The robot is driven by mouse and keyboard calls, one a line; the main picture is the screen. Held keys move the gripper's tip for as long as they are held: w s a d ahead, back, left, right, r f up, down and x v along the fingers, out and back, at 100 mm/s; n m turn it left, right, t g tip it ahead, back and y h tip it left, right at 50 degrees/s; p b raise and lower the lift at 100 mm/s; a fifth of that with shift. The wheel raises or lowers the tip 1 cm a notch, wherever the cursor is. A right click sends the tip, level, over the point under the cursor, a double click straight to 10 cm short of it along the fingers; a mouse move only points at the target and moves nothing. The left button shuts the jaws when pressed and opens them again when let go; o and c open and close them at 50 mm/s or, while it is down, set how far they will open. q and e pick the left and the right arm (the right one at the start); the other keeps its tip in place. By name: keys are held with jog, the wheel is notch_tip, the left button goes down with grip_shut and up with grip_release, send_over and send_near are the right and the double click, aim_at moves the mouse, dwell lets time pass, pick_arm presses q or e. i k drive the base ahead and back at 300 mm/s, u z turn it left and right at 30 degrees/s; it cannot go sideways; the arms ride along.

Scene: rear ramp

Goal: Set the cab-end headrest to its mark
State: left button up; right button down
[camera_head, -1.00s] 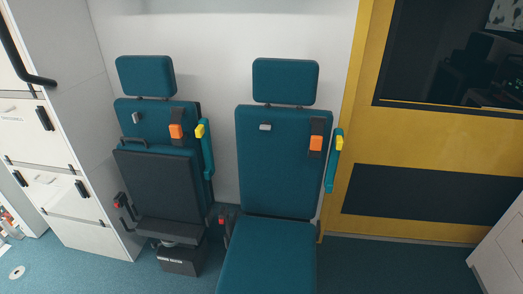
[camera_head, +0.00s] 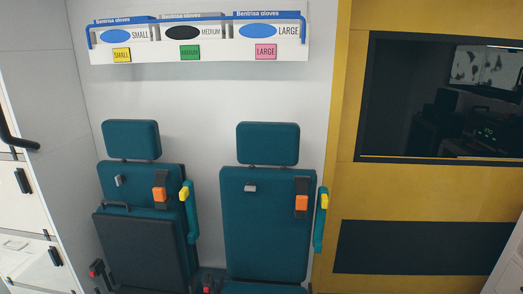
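Two teal seats stand side by side against the white wall. The left seat's headrest (camera_head: 131,140) sits on short posts above its backrest (camera_head: 170,176); its dark seat pan is folded up. The right seat's headrest (camera_head: 268,144) also sits on short posts above its backrest (camera_head: 262,240). A gap shows under each headrest. I cannot tell which seat is at the cab end, and I make out no height mark on the posts. Neither of my grippers is in view.
A glove rack (camera_head: 198,42) with coloured size labels hangs above the seats. A yellow wall (camera_head: 420,195) with a dark window (camera_head: 440,100) stands at right. White cabinets (camera_head: 25,200) with black handles stand at left. Orange buckles (camera_head: 301,203) and yellow-topped armrests flank the backrests.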

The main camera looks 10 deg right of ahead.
aim_at(258, 143)
jog(key=k, duration=0.5)
jog(key=z, duration=1.6)
jog(key=i, duration=1.3)
jog(key=u, duration=1.35)
